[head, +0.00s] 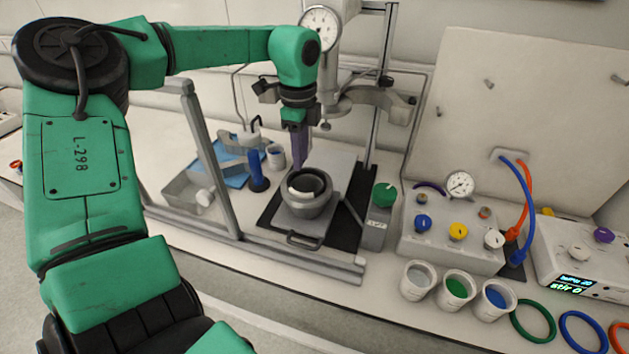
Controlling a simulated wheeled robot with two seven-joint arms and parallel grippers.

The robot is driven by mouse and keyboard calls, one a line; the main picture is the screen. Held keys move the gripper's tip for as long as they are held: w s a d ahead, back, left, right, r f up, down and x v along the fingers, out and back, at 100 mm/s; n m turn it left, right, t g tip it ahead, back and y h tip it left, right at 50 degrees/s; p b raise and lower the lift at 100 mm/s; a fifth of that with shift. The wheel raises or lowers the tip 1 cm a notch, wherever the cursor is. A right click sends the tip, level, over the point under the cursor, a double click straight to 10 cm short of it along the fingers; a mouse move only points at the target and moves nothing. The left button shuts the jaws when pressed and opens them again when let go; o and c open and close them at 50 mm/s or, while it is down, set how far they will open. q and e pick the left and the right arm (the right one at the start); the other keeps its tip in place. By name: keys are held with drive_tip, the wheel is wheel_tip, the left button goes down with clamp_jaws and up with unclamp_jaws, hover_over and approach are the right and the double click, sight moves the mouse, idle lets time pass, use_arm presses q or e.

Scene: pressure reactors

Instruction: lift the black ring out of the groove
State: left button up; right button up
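The reactor vessel (308,205) is a round grey metal body on a dark plate. A black ring (313,176) shows as a dark band at its open top, but the groove itself is too small to make out. My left gripper (298,163) points down just above the vessel's back left rim. Its purple fingers overlap in this view, so I cannot tell whether they are apart or whether they touch anything. My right gripper is not in view.
A pressure gauge (320,28) and clamp stand (384,70) rise behind the vessel. A metal rail (275,258) runs in front. A green-knobbed block (383,194), valve box (450,240) and cups (456,289) stand right. A blue tool (257,172) and tray (183,191) are left.

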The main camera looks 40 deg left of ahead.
sight(300, 198)
use_arm(q)
drive_tip(key=f+b, duration=0.1)
drive_tip(key=f, duration=0.1)
drive_tip(key=s+f+b, duration=0.1)
drive_tip(key=f, duration=0.1)
drive_tip(key=shift+s+a+f+b, duration=0.1)
drive_tip(key=shift+a+f+b, duration=0.1)
drive_tip(key=shift+b, duration=0.15)
drive_tip(key=f+b, duration=0.1)
drive_tip(key=f, duration=0.1)
drive_tip(key=f+b, duration=0.3)
drive_tip(key=shift+w+d+f, duration=0.1)
drive_tip(key=shift+w+f, duration=0.2)
drive_tip(key=shift+w, duration=0.05)
drive_tip(key=shift+f, duration=0.1)
drive_tip(key=shift+s, duration=0.15)
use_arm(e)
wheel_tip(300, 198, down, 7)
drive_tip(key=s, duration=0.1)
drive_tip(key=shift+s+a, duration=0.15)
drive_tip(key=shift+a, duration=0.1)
use_arm(q)
drive_tip(key=shift+r, duration=0.2)
drive_tip(key=shift+c, duration=0.3)
